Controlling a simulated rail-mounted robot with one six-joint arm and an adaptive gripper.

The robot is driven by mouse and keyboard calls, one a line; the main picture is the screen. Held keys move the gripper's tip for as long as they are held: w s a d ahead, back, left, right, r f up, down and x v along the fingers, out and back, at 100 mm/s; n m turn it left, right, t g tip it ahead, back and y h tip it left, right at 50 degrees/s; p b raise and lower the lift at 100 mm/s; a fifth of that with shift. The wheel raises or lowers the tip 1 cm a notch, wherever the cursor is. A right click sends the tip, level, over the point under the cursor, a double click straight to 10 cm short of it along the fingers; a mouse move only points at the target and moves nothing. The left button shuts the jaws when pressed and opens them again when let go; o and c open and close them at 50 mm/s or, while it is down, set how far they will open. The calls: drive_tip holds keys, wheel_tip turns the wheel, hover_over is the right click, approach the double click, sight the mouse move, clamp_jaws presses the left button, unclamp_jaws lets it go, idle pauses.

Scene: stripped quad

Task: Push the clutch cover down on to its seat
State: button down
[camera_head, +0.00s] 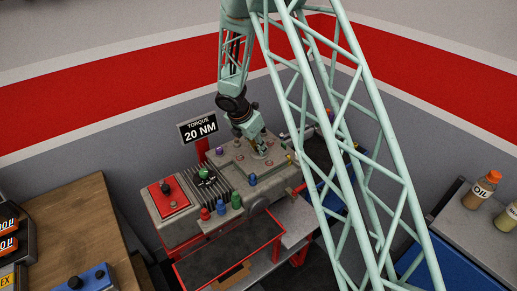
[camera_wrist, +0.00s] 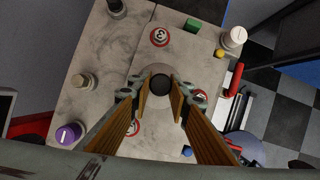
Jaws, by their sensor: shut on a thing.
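My gripper (camera_head: 262,147) points down over the right part of the grey engine block (camera_head: 222,160). In the wrist view its two brown-padded fingers (camera_wrist: 161,88) are shut on a dark round knob (camera_wrist: 160,83).
Purple (camera_wrist: 69,133), grey and white knobs stand on the block around my gripper. A red handle (camera_wrist: 234,80) is at its right. A "TORQUE 20 NM" sign (camera_head: 198,129) stands behind the block. A wooden bench (camera_head: 75,235) is at left, and bottles (camera_head: 482,190) are at right.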

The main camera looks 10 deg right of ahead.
drive_tip(key=shift+f, duration=0.1)
drive_tip(key=c, duration=2.4)
unclamp_jaws()
drive_tip(key=shift+o, duration=0.2)
drive_tip(key=v, duration=1.2)
drive_tip(key=shift+a, duration=0.1)
